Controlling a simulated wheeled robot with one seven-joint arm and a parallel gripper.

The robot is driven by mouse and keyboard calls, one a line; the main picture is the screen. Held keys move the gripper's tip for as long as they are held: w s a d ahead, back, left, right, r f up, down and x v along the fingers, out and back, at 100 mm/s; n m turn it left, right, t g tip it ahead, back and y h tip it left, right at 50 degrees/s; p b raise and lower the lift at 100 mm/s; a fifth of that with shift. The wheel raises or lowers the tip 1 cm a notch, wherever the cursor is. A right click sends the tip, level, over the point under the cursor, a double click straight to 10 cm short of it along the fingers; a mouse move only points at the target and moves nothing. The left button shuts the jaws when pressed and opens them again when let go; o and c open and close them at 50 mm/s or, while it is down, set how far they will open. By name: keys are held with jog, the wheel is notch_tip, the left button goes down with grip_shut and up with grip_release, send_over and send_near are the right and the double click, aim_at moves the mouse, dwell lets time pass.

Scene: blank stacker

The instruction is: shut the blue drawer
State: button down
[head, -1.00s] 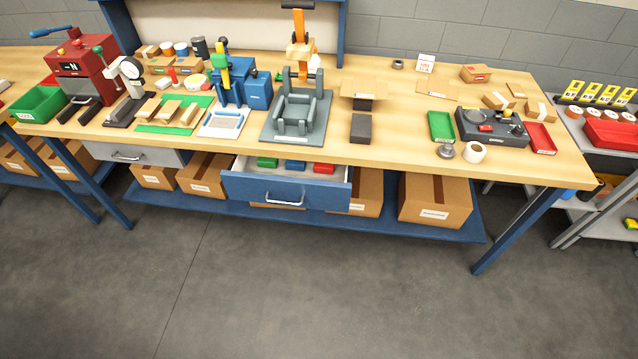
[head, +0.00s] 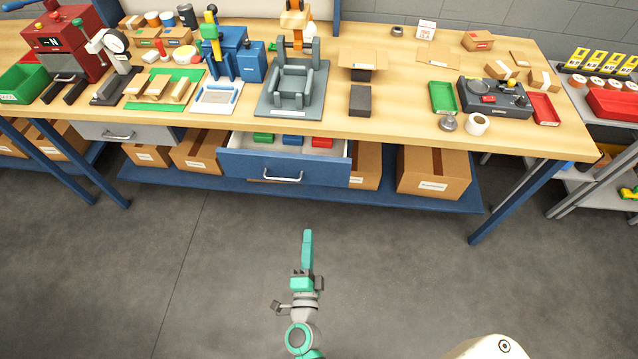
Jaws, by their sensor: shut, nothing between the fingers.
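The blue drawer (head: 262,167) hangs under the workbench and stands pulled out. Its front has a silver handle (head: 282,178). Green, blue and red items show inside its open top. My gripper (head: 308,236) is green, shut and empty. In the picture it is below the drawer front, over the grey floor, with a clear gap between it and the handle.
The wooden bench top (head: 400,122) carries a grey fixture (head: 291,86), trays and several boxes. A grey drawer (head: 118,133) to the left is closed. Cardboard boxes (head: 433,172) stand on the blue lower shelf. The floor (head: 200,280) in front is clear.

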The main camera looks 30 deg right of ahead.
aim_at(320, 174)
jog(key=w+d+m, duration=0.1)
jog(key=w+d, duration=0.3)
jog(key=w, duration=0.1)
jog(key=w+d+m, duration=0.1)
jog(key=w+d, duration=0.3)
jog(key=w, duration=0.2)
jog(key=w+d+m+g+h, duration=0.1)
jog(key=w+d, duration=0.3)
jog(key=w, duration=0.1)
jog(key=shift+w+f+m, duration=0.2)
jog(key=shift+f+m, duration=0.2)
